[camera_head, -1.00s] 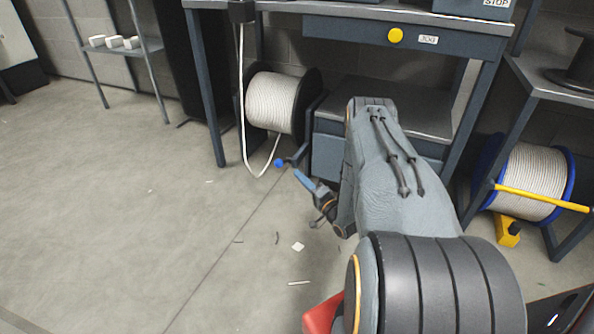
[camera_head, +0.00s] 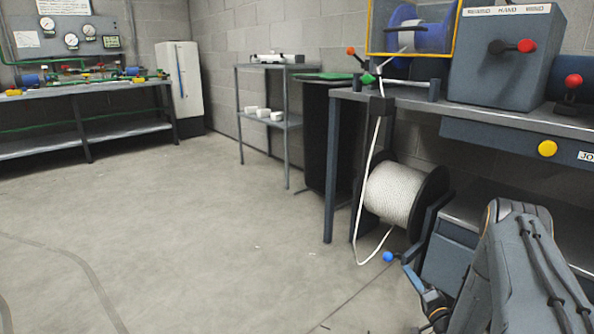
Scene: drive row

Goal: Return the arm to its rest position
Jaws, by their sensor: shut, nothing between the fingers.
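My arm reaches in from the lower right corner of the head view, its big grey link partly cut off by the frame. My gripper (camera_head: 411,274) is small in this view, low in front of the bench. It looks narrow and shut, with nothing seen between the fingers. Its tip points up and left towards a blue ball knob (camera_head: 388,257), with a small gap or overlap that I cannot make out. Part of my wrist is hidden by the frame's bottom edge.
A workbench (camera_head: 340,160) with a yellow button (camera_head: 547,148) stands at right. A white cable reel (camera_head: 395,193) sits under it, close to my gripper. A shelf (camera_head: 262,121), white cabinet (camera_head: 180,82) and gauge bench (camera_head: 90,145) stand further back. The floor at left is clear.

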